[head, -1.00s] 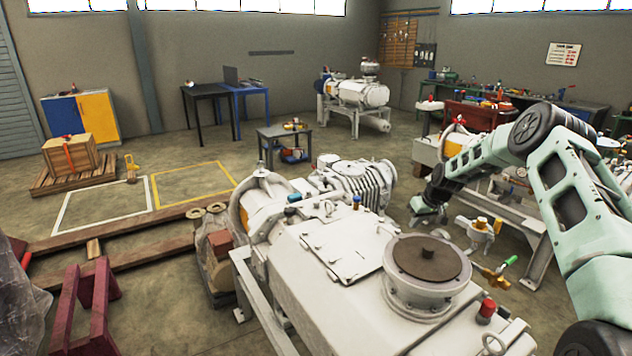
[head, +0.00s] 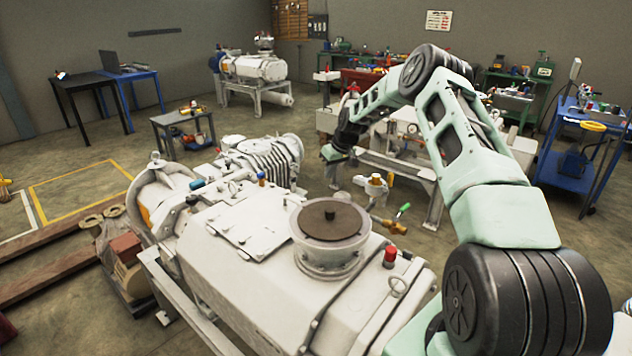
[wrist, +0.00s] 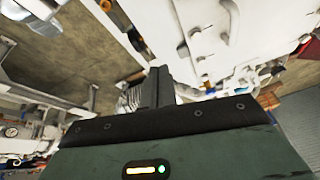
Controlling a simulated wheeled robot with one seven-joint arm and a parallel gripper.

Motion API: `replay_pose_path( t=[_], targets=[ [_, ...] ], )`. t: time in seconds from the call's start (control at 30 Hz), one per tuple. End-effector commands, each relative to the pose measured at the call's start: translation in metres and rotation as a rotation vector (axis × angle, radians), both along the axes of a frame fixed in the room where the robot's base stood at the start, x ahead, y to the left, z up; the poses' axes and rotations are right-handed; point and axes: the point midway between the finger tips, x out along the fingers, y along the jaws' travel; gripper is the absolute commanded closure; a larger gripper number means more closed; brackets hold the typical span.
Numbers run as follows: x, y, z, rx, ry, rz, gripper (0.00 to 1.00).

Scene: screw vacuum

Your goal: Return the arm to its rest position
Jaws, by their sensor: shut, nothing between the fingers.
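My arm (head: 455,135) is pale green with black joints. It rises at the right in the head view, bends at a high elbow and reaches down to the left. My gripper (head: 328,154) hangs at its end, beyond the large white screw vacuum pump (head: 250,235), and looks clear of it. In the wrist view my gripper (wrist: 158,75) shows its dark fingers pressed together, with nothing between them. White machine parts (wrist: 235,40) fill the upper right of that view.
A valve with a green handle (head: 404,212) stands behind the pump's right end. A blue cart (head: 570,165) is at the right. A small grey table (head: 180,122) and another white pump (head: 253,68) stand farther back. Open floor (head: 80,175) lies at the left.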

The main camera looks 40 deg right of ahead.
Motion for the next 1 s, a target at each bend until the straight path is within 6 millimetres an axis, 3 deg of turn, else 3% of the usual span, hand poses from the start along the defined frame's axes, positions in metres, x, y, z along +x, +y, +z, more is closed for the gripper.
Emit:
replay_pose_path(
  t=[0.1, 0.3, 0.7, 0.77, 0.87, 1.0],
  targets=[
    [-0.004, -0.023, 0.007, -0.001, -0.005, -0.003, 1.00],
    [-0.010, -0.044, 0.020, -0.001, -0.003, -0.001, 1.00],
    [-0.012, -0.050, 0.025, 0.000, -0.002, 0.001, 1.00],
    [-0.008, -0.039, 0.029, 0.001, 0.000, 0.014, 1.00],
    [0.000, 0.000, 0.041, 0.007, 0.007, 0.058, 1.00],
    [0.007, 0.092, 0.065, 0.017, 0.034, 0.152, 1.00]
  ],
)
